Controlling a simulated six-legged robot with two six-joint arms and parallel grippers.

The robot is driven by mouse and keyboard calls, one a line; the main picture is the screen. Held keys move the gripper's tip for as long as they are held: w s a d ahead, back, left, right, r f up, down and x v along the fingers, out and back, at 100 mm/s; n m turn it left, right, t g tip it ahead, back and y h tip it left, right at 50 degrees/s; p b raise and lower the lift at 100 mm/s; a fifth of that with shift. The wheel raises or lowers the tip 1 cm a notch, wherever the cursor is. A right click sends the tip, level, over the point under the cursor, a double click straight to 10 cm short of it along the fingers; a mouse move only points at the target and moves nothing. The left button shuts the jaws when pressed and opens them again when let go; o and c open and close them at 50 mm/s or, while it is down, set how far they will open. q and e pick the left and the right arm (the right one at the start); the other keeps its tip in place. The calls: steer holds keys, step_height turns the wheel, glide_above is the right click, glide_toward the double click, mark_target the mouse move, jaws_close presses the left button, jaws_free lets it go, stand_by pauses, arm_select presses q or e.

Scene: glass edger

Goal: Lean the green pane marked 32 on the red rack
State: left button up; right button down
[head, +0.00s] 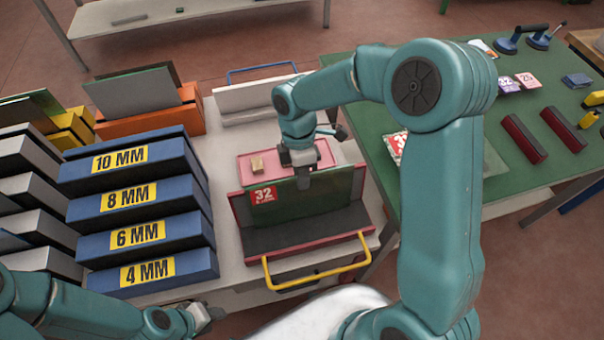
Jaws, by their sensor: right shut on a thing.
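The green pane (322,196) stands nearly upright in the head view, with a red label reading 32 (263,195) at its upper left. My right gripper (303,182) is shut on the pane's top edge from above. The pane is at the red rack (318,248), above its dark base, in front of the rack's back part. I cannot tell whether its lower edge touches the base or how far it leans. My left gripper (205,317) is low at the picture's bottom, away from the pane; its finger opening does not show clearly.
Blue drawers (140,235) marked in MM stand left. An orange rack (150,122) and white rack (250,97) stand behind. A yellow handle (318,276) fronts the red rack. A green table (465,165) is right.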

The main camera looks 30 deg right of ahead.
steer(key=c, duration=1.1)
jaws_free()
steer(key=p+v, duration=0.2)
steer(key=s+p+v, duration=0.1)
steer(key=p+v, duration=0.1)
steer(key=v, duration=0.1)
steer(key=s+p+v, duration=0.1)
steer(key=p+v, duration=0.1)
steer(key=v, duration=0.1)
steer(key=shift+a+r, duration=0.25)
steer(key=shift+r, duration=0.1)
